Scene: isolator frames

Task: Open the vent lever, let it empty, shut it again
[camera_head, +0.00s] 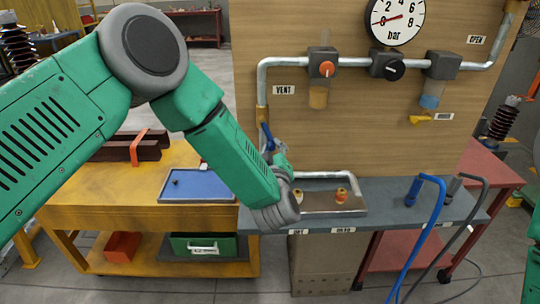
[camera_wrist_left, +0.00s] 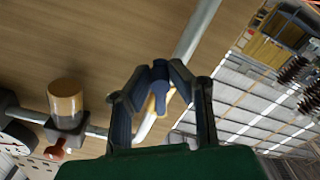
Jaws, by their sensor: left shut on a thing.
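The vent lever (camera_head: 268,137) is a blue handle low on the vertical vent pipe, below the VENT label (camera_head: 284,90). My left gripper (camera_head: 275,152) is shut on it; in the left wrist view the blue lever (camera_wrist_left: 159,88) sits between the two dark fingertips (camera_wrist_left: 160,76). The fingers hide part of the lever, so its exact angle is hard to tell. The pressure gauge (camera_head: 397,20) is at the top of the panel, its red needle low on the left side of the dial. My right gripper is not in view.
An orange knob (camera_head: 327,69) and a black knob (camera_head: 394,70) sit on the upper pipe. A tray with fittings (camera_head: 318,208) lies on the grey bench below. Blue and grey hoses (camera_head: 432,215) hang at the right. A blue tray (camera_head: 198,185) is on the yellow cart.

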